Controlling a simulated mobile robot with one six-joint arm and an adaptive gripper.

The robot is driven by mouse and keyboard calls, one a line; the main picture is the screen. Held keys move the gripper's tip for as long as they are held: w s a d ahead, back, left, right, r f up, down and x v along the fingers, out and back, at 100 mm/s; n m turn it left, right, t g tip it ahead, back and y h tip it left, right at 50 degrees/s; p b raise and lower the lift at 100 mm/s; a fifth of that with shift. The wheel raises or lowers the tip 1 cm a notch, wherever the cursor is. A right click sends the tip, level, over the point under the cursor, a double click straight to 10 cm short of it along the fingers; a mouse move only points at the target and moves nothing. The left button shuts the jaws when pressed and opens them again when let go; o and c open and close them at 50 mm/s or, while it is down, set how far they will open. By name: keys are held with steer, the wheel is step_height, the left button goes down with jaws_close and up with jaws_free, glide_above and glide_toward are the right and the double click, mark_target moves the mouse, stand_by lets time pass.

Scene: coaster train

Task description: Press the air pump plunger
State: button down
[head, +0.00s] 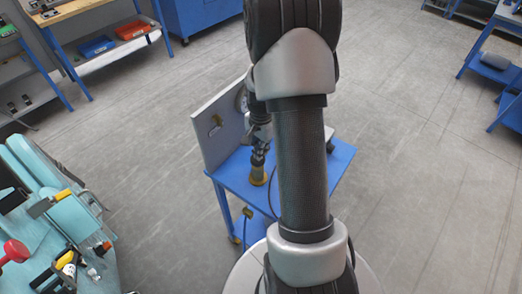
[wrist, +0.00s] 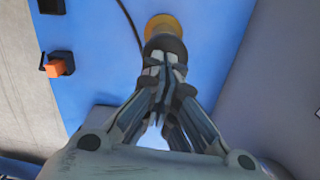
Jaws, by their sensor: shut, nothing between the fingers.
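The air pump stands on a small blue cart (head: 232,172). Its yellow base (head: 258,180) shows below my gripper in the head view, and a yellow ring (wrist: 162,22) shows in the wrist view. A dark round plunger top (wrist: 168,43) sits just beyond my fingertips in the wrist view. My gripper (wrist: 163,60) is shut and empty, with its fingertips over the plunger top; I cannot tell whether they touch it. In the head view my gripper (head: 259,158) points down above the pump, partly beside my arm, which hides the right part of the cart.
A grey upright panel (head: 207,125) stands along the cart's left side. A dark hose (wrist: 128,18) runs beside the pump. A black-and-orange part (wrist: 58,66) lies to the left in the wrist view. A teal cart with tools (head: 40,215) is at lower left. The floor to the right is clear.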

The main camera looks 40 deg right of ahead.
step_height(320, 180, up, 13)
steer(key=p, duration=0.3)
steer(key=shift+r, duration=0.1)
stand_by(0.6)
